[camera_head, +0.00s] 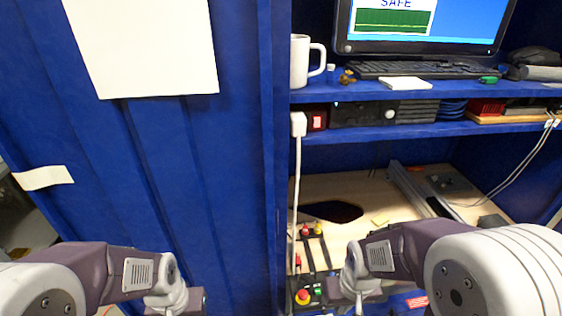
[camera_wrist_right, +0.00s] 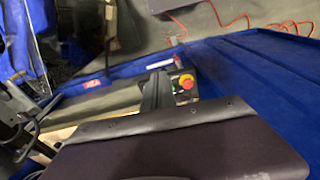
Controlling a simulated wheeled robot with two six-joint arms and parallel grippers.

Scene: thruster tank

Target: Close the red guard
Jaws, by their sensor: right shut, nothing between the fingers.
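Small red parts with yellow (camera_head: 318,230) sit on dark strips in the lower bay, in the head view. I cannot tell which of them, if any, is the red guard, or whether it is up or down. A red emergency-stop button (camera_head: 303,296) is below them; it also shows in the right wrist view (camera_wrist_right: 186,82). My right gripper (camera_wrist_right: 157,80) is shut and empty, its dark fingers just left of that button in the wrist view. My left gripper is below the picture edge.
A blue cabinet wall (camera_head: 215,150) stands on the left. A shelf holds a white mug (camera_head: 300,62), a keyboard (camera_head: 405,69) and a monitor (camera_head: 425,25) reading SAFE. A white plug and cable (camera_head: 298,125) hang near the red parts. A wooden board (camera_head: 390,205) lies in the bay.

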